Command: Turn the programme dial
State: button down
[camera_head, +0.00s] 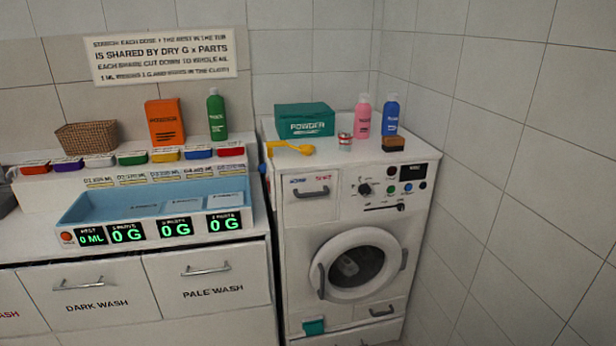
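The programme dial (365,189) is a dark round knob on the white control panel of the washing machine (300,240). Small marks surround it; they are too small to read. To its right are a dark display (413,172) and several small coloured buttons, among them a green one (391,189). A dark slot or slider (384,208) lies below the dial. My gripper is not in view, and nothing covers the dial.
The detergent drawer (311,191) and round door (358,265) appear shut. On top stand a teal powder box (305,120), a yellow scoop (290,148), a pink bottle (362,116) and a blue bottle (391,114). A tiled wall (500,180) is close on the right; a dosing counter (120,258) stands left.

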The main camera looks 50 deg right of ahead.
aim_at(364, 190)
jog(key=z, duration=4.75)
jog(key=i, duration=0.15)
jog(key=u, duration=2.85)
jog(key=i, duration=0.6)
jog(key=z, duration=0.15)
jog(key=k, duration=0.6)
jog(key=z, duration=0.05)
